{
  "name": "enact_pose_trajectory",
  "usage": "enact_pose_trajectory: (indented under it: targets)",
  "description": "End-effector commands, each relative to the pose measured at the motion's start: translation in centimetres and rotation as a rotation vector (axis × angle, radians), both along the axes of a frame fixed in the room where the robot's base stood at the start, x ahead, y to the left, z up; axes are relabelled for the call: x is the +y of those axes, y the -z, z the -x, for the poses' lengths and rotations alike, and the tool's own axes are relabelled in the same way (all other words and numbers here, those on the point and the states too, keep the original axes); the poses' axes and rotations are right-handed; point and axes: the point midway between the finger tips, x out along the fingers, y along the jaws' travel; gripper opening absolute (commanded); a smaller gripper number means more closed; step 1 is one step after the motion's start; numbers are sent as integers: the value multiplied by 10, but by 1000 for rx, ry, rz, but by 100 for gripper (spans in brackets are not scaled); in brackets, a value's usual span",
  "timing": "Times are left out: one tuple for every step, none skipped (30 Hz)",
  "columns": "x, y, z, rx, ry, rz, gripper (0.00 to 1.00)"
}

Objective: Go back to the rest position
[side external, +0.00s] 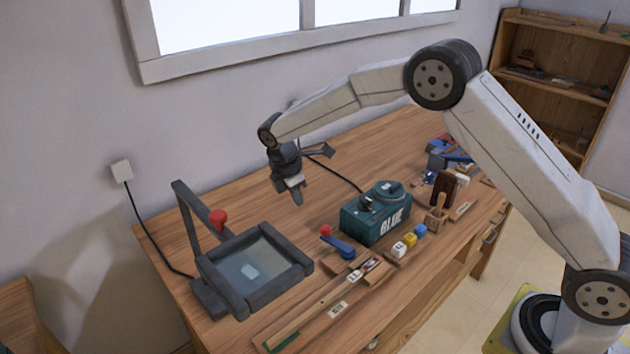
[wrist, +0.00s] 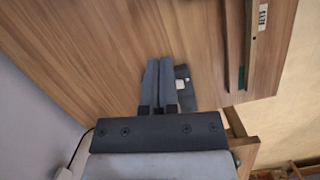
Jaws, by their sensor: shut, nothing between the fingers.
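My gripper (side external: 292,190) hangs over the wooden table in the side view, pointing down, with the window wall behind it. It is apart from the objects on the table, between the dark press and the teal box, and holds nothing. In the wrist view its two grey fingers (wrist: 159,62) lie side by side, closed together. Part of a dark grey object with a pale square (wrist: 181,84) shows beside and behind the fingers. I cannot tell exactly what it is.
A dark press frame (side external: 211,273) with a red knob (side external: 217,218) stands at left. A teal glue box (side external: 375,226) stands mid-table, with small cubes (side external: 410,240) in front. Long wooden strips (side external: 305,316) lie at the front edge. Bare tabletop lies behind the press.

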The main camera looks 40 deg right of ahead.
Motion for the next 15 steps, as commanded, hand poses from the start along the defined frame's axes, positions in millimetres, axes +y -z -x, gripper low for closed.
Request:
enact_pose_trajectory:
  targets:
    - [0,0,0,0,0,0,0]
    - [0,0,0,0,0,0,0]
    - [0,0,0,0,1,0,0]
    - [0,0,0,-1,2,-1,0]
    - [0,0,1,-2,5,-1,0]
    - [-1,-1,2,-4,10,-2,0]
    - [-1,-1,3,-6,15,-4,0]
    - [-2,-2,4,-10,24,-5,0]
    - [-2,-3,6,-16,37,-9,0]
    - [-3,-4,8,-20,48,-11,0]
    - [-3,-5,10,-26,63,-14,0]
    - [-5,-7,14,-34,85,-19,0]
    - [-6,-8,16,-42,105,-24,0]
    - [-7,-10,20,-50,126,-29,0]
    - [-8,-12,25,-61,158,-37,0]
